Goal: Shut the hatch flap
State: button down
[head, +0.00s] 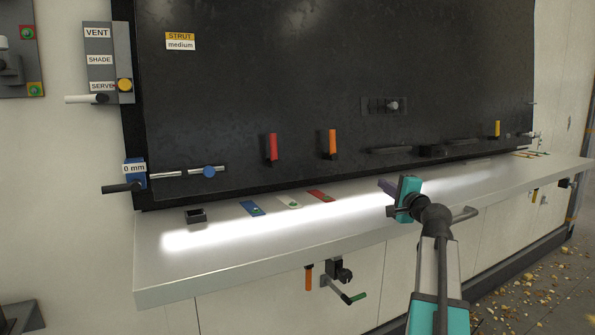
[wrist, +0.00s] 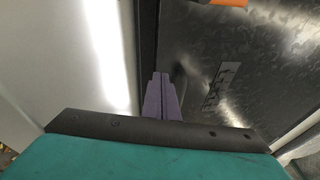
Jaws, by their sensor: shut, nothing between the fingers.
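A large dark panel (head: 250,90) with a "STRUT medium" label fills the back above a pale ledge; it looks like the hatch flap, though I cannot tell how far open it stands. It also shows at the right in the wrist view (wrist: 205,55). My gripper (head: 386,187) is over the ledge, in front of the panel's lower edge. In the wrist view its purple fingers (wrist: 160,90) are together with nothing between them, pointing along the gap between ledge and panel. I cannot tell whether they touch the panel.
The pale ledge (head: 200,268) runs below the panel, with a small dark box (head: 196,216) and coloured tags on it. Red (head: 271,147) and orange (head: 332,142) handles stick out from the panel. A lever (head: 343,290) hangs under the ledge. Debris litters the floor at right.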

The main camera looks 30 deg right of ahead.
jog(key=a+n+y+p, duration=0.1)
jog(key=a+p, duration=0.1)
jog(key=a, duration=0.3)
jog(key=a+r+n+y+p, duration=0.1)
jog(key=a+p, duration=0.1)
jog(key=a, duration=0.4)
jog(key=s+a+g+y+p, duration=0.1)
jog(key=a+p, duration=0.2)
jog(key=a, duration=0.3)
jog(key=shift+r+n, duration=0.15)
jog(key=shift+n, duration=0.25)
jog(key=w+a+r+n+y+p, duration=0.1)
jog(key=a+r+p, duration=0.2)
jog(key=a, duration=0.3)
jog(key=shift+w+a+r, duration=0.15)
jog(key=shift+w+a, duration=0.15)
jog(key=shift+w, duration=0.1)
jog(key=p, duration=0.4)
send_near(293, 173)
jog(key=w, duration=0.4)
jog(key=shift+w, duration=0.1)
jog(key=shift+w+f+p, duration=0.2)
jog(key=shift+w+p, duration=0.2)
jog(key=shift+w, duration=0.7)
jog(key=shift+d, duration=0.1)
